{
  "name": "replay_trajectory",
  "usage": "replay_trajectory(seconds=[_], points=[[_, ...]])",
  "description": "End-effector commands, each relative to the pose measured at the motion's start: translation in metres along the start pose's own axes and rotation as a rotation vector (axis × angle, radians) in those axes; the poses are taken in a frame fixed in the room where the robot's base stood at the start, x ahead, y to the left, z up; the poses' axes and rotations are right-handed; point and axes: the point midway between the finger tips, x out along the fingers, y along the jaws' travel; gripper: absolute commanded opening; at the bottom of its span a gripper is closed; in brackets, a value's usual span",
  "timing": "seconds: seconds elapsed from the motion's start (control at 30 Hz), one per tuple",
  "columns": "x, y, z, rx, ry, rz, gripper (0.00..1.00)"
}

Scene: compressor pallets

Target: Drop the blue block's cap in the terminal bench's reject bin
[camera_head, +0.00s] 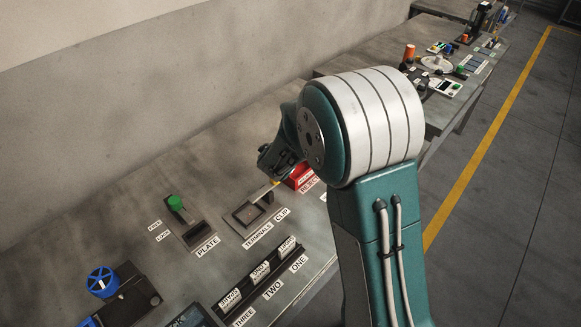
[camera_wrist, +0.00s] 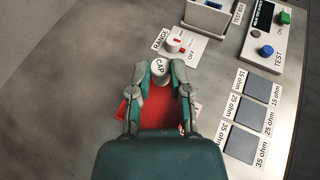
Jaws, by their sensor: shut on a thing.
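In the wrist view, my gripper (camera_wrist: 160,69) is shut on a small white cap (camera_wrist: 159,67) marked CAP, held between its two fingertips. The red reject bin (camera_wrist: 160,112) lies below and between the fingers in that view, partly covered by them and by my wrist. In the head view, the red reject bin (camera_head: 301,177) with its REJECT label stands on the bench, partly hidden by my arm. My gripper (camera_head: 277,163) shows dark just left of the bin; the cap cannot be made out there. I cannot make out the blue block.
The wrist view shows a RANGE switch (camera_wrist: 180,44), a TEST panel (camera_wrist: 268,40) and several grey ohm pads (camera_wrist: 250,115). The head view shows the terminals clip fixture (camera_head: 250,212), a green-knobbed plate clamp (camera_head: 183,215), a blue handwheel (camera_head: 102,282) and labelled slots (camera_head: 262,275).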

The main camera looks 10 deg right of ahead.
Motion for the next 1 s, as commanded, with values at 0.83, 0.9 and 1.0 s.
replay_trajectory(seconds=[0.83, 0.9, 1.0], points=[[0.018, -0.002, -0.041, 0.002, 0.0, 0.0, 0.65], [0.018, -0.002, -0.041, 0.002, 0.001, 0.0, 0.65], [0.018, -0.003, -0.04, 0.003, 0.001, 0.0, 0.65]])
